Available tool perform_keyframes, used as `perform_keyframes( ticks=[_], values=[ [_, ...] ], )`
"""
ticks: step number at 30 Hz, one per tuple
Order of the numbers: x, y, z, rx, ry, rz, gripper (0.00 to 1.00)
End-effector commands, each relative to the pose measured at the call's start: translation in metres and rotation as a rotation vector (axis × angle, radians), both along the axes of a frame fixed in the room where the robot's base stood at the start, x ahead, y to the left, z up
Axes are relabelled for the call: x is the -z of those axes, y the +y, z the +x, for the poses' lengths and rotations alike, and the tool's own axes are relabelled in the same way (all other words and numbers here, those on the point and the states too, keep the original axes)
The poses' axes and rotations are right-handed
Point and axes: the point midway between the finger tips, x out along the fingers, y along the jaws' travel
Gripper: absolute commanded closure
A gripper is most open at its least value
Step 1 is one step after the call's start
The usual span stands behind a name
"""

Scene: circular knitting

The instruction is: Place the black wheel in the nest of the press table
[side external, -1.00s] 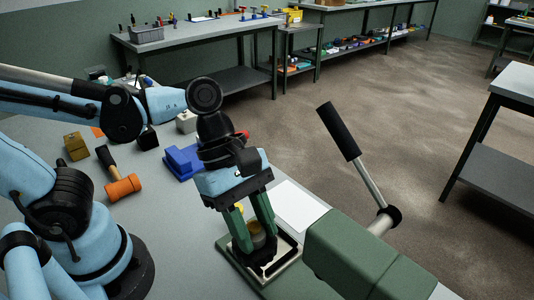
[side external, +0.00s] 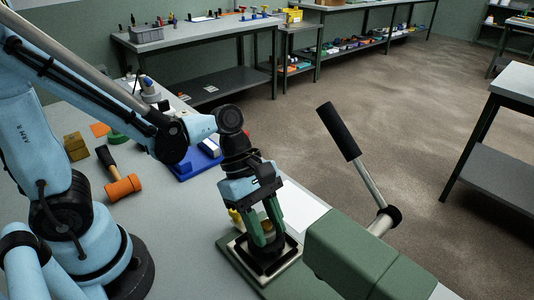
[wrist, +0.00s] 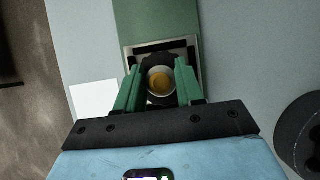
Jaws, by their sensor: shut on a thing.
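The black wheel (side external: 268,262) is low over the nest of the press table, with a pale hub and a brass-coloured centre between my fingers. My gripper (side external: 264,236) has its green fingers shut on the wheel's hub from above. In the wrist view the wheel (wrist: 160,62) lies between the fingers of my gripper (wrist: 160,84), in front of the nest's pale square frame (wrist: 129,62). The green press table (side external: 236,268) shows around the frame. The wheel's underside and the nest floor are hidden, so I cannot tell whether it rests there.
The green press body (side external: 350,250) stands close to the right, with a black-handled lever (side external: 338,130) tilted up. A white sheet (side external: 300,205) lies behind the nest. An orange-headed mallet (side external: 122,187), a wooden block (side external: 76,146) and a blue holder (side external: 196,165) lie left.

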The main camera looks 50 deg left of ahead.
Motion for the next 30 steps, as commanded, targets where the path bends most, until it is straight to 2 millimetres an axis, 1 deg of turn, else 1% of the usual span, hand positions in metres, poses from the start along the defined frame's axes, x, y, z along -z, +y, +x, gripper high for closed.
perform_keyframes(
  ticks=[4,17,18,21,22,23,30],
  values=[
    [0.0082,-0.0001,-0.0001,0.000,0.000,-0.001,0.99],
    [0.0122,-0.0002,0.0000,0.000,0.000,0.000,0.99],
    [0.0122,-0.0001,-0.0001,0.000,0.000,0.000,0.58],
    [0.0120,-0.0001,-0.0002,0.000,0.000,0.000,0.43],
    [0.0120,-0.0001,-0.0002,0.000,0.000,0.000,0.38],
    [0.0120,-0.0001,-0.0002,0.000,0.000,0.000,0.37],
    [0.0117,0.0000,-0.0003,0.000,0.000,0.000,0.37]
  ],
)
